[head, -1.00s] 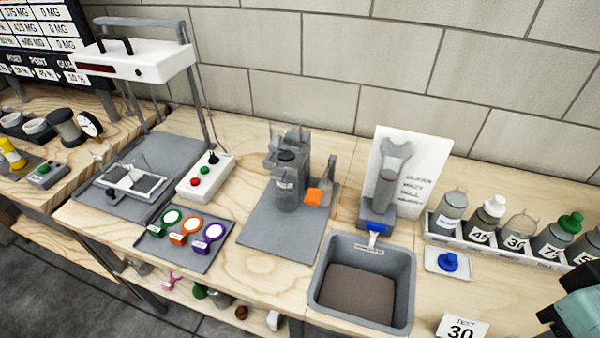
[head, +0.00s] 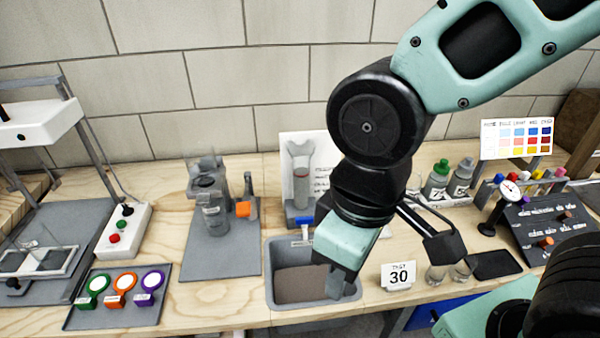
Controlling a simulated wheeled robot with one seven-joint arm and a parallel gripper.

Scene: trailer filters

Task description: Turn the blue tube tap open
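The blue tap (head: 303,220) sits at the foot of the upright tube (head: 301,178), at the back edge of the grey sink (head: 275,258). A pale spout hangs below its blue handle, over the basin. The tube stands in a grey holder in front of a white instruction card. My gripper (head: 335,286) points down over the right part of the sink, to the right of the tap and apart from it in the picture. Only a grey finger shows clearly, so its opening cannot be told. My arm hides part of the card and the bottles behind.
A grey device with an orange part (head: 243,209) stands on a mat left of the sink. A card reading 30 (head: 398,275) stands right of the sink. Bottles (head: 438,178) are behind my arm. A tray (head: 70,318) of coloured round tags lies front left.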

